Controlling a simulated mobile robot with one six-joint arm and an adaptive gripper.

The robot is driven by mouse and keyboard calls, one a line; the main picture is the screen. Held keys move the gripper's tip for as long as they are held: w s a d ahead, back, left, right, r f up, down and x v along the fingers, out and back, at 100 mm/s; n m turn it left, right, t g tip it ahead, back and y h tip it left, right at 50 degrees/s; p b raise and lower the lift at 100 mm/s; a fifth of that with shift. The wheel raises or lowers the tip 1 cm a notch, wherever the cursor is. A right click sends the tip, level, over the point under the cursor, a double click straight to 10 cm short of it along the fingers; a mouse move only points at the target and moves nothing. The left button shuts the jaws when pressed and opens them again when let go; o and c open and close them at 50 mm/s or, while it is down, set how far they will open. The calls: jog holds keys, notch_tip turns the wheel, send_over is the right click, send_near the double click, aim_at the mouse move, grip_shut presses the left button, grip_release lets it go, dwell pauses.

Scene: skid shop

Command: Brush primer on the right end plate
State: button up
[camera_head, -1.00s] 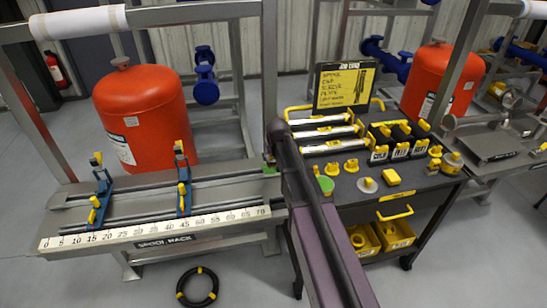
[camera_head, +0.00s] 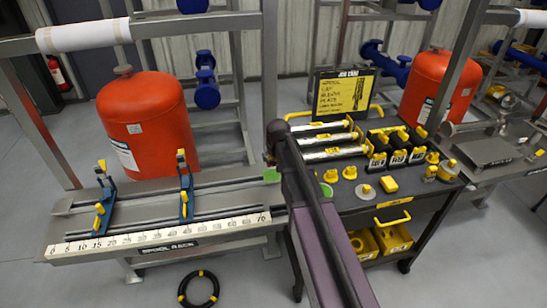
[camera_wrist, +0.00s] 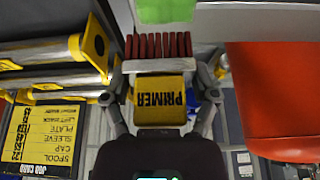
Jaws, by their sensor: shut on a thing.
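My gripper (camera_wrist: 164,92) is shut on a yellow brush block marked PRIMER (camera_wrist: 160,91), with a pale ferrule and dark red bristles (camera_wrist: 158,46) pointing up the wrist picture. A bright green patch (camera_wrist: 166,10) lies just beyond the bristle tips, with a small gap in the picture; I cannot tell the true distance. In the head view a green patch (camera_head: 271,175) shows at the right end of the spool rack (camera_head: 160,247), beside my arm. It looks like the right end plate's area, but I cannot tell its shape. My arm hides the brush there.
Two blue clamps (camera_head: 103,205) (camera_head: 185,190) stand on the rack. Orange tanks (camera_head: 148,125) (camera_head: 440,85) stand behind. A tool cart (camera_head: 390,200) with a job card (camera_head: 342,91) is right of my arm. A black ring (camera_head: 198,290) lies on the floor.

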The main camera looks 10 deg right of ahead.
jog(key=shift+r+p, duration=1.45)
jog(key=shift+r, duration=0.05)
